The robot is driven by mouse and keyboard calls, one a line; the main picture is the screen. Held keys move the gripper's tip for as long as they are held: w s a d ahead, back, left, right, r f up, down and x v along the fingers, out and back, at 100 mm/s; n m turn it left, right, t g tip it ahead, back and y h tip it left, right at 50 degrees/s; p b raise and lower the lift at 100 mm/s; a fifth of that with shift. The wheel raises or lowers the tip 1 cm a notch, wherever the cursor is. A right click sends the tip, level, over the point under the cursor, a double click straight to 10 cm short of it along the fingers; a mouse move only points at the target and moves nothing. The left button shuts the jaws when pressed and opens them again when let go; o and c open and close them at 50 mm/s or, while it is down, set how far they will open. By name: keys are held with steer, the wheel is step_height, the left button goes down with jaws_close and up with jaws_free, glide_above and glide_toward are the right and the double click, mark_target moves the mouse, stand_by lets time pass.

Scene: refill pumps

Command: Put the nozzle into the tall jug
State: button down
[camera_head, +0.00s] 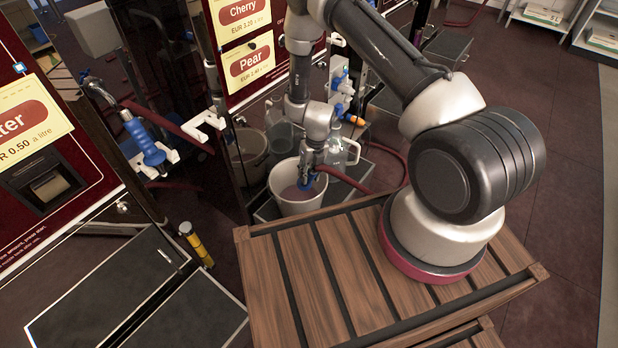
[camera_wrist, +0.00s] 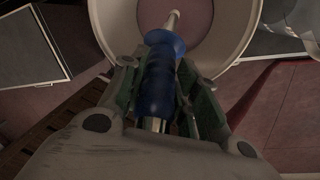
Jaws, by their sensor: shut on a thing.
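My gripper (camera_head: 311,166) is shut on the blue nozzle (camera_wrist: 160,75), which also shows in the head view (camera_head: 306,183). In the wrist view the nozzle's pale metal spout points away from me and lies across the opening of a white bucket (camera_wrist: 243,25). I cannot tell whether the spout tip is below the bucket's rim. A clear jug with a handle (camera_head: 352,152), seemingly the tall jug, stands just right of and behind the bucket, partly hidden by my arm. It shows in part at the upper right of the wrist view (camera_wrist: 292,15). The nozzle is apart from it.
The white bucket (camera_head: 299,204) has a pinkish inside. A red hose (camera_head: 385,187) trails right from near my gripper. Another blue nozzle (camera_head: 145,145) hangs at the water pump on the left. A glossy dark panel behind seems to mirror the bucket and jug. A slatted wooden top (camera_head: 295,270) lies in front.

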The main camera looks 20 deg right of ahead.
steer(key=shift+r, duration=4.2)
